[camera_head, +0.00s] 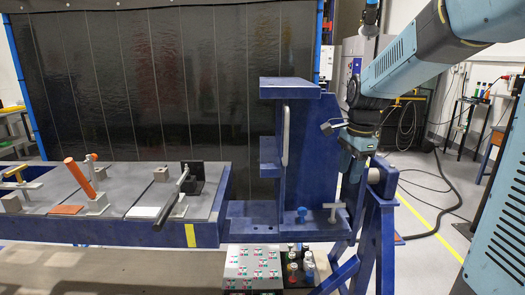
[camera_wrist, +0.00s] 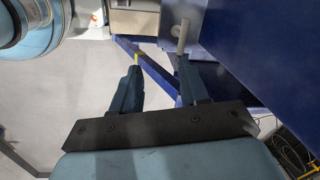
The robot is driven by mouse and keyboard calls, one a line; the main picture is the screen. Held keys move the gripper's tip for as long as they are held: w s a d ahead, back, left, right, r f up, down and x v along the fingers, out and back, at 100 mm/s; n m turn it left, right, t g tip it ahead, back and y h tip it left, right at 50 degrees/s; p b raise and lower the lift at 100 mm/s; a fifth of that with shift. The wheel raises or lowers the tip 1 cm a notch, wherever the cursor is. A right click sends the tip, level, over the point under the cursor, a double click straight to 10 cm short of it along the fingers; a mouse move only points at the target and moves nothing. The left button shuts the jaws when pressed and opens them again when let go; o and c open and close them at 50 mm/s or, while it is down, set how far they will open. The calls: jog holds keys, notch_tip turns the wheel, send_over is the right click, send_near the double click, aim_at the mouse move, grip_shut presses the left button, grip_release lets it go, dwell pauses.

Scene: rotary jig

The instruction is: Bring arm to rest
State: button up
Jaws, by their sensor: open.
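My arm (camera_head: 395,72) reaches in from the upper right in the head view, bent down at the wrist. My gripper (camera_head: 350,174) hangs at its end, beside the right side of the blue upright jig frame (camera_head: 308,150). In the wrist view, the two fingers of my gripper (camera_wrist: 158,65) stand apart with nothing between them. The floor and a blue strut show past them. A grey T-shaped handle (camera_wrist: 181,36) is just beyond the right fingertip; whether they touch cannot be told. That handle also shows at the jig's base in the head view (camera_head: 334,211).
The blue jig table (camera_head: 120,236) on the left carries an orange-handled clamp (camera_head: 79,177) and a black-handled clamp (camera_head: 172,198). A button panel (camera_head: 252,268) stands below the jig. A dark curtain (camera_head: 150,80) hangs behind. Open floor (camera_head: 425,205) with a cable lies at the right.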

jog(key=s+r+n+t, duration=0.1)
jog(key=s+n+t, duration=0.1)
jog(key=s+n, duration=0.5)
jog(key=s+r+n+t, duration=0.2)
jog(key=s+n, duration=0.5)
jog(key=s, duration=0.7)
jog(key=shift+s+a+r+n+h, duration=0.25)
jog(key=shift+a+n+h, duration=0.05)
jog(key=shift+a, duration=0.05)
jog(key=shift+s, duration=0.15)
